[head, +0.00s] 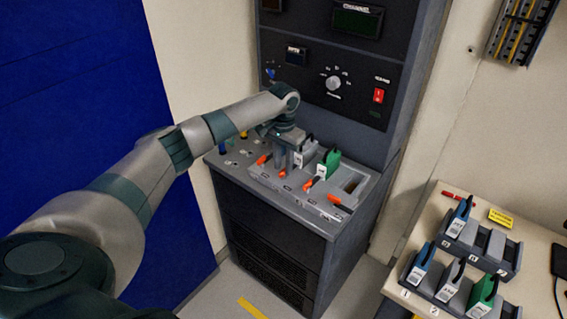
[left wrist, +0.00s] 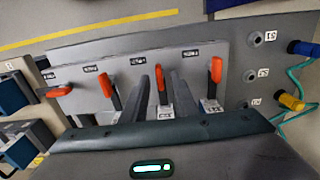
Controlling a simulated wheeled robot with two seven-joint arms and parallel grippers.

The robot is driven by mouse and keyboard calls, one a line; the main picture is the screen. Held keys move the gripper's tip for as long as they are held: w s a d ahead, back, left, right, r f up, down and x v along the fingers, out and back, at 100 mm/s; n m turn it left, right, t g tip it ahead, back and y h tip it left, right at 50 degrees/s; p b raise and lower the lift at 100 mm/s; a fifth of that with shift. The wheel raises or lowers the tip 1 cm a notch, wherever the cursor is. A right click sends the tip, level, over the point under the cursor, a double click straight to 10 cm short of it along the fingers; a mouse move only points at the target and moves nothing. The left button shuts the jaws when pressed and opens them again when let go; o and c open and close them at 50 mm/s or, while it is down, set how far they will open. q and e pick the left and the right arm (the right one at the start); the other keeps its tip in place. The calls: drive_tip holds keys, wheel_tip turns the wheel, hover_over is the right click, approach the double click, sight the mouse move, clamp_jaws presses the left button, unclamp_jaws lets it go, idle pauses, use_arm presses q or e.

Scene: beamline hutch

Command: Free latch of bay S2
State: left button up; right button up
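A row of orange latches runs along the front of the bay panel (head: 347,215). In the head view they are the leftmost latch (head: 262,159), second latch (head: 282,173), third latch (head: 308,186) and rightmost latch (head: 335,199). My left gripper (head: 284,158) points down at the second one. In the left wrist view my left gripper (left wrist: 160,105) is open, one finger on each side of that same latch (left wrist: 160,80). Contact cannot be told. The bay labels are too small to read, so I cannot confirm which is S2. My right gripper is not in view.
A green module (head: 330,160) and a white-labelled one (head: 307,152) stand in the bays close beside my left gripper. Blue (left wrist: 303,48) and yellow (left wrist: 291,102) plugs with cables sit at the panel's side. A side table (head: 425,235) with module racks stands at right.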

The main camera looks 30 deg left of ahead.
use_arm(q)
drive_tip(key=shift+f, duration=0.35)
clamp_jaws()
